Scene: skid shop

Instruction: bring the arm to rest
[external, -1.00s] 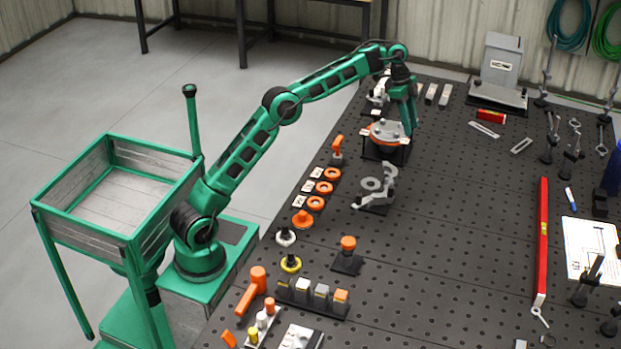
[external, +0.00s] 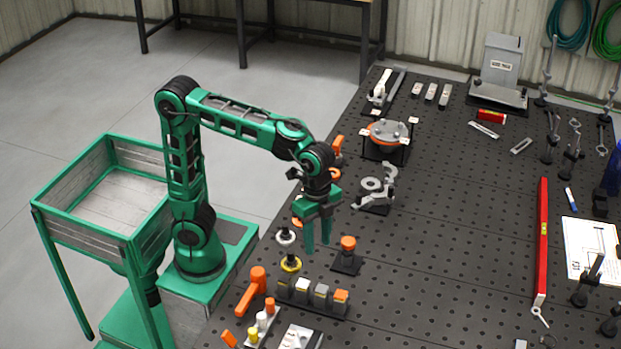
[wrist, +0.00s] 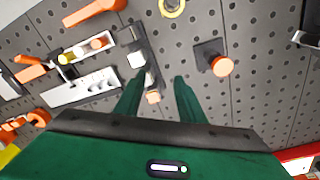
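My gripper (external: 318,232) points down above the table, between the yellow-ringed disc and the orange-capped knob. In the wrist view my gripper (wrist: 158,95) shows two green fingers apart with a gap between them and nothing held.
The perforated black table (external: 440,240) holds an orange-capped knob (external: 348,243), a yellow-ringed disc (external: 291,262), a block rack (external: 312,295), a grey clamp (external: 376,192) and a round orange-rimmed fixture (external: 388,133). A red level (external: 542,235) lies right. The table's middle is clear.

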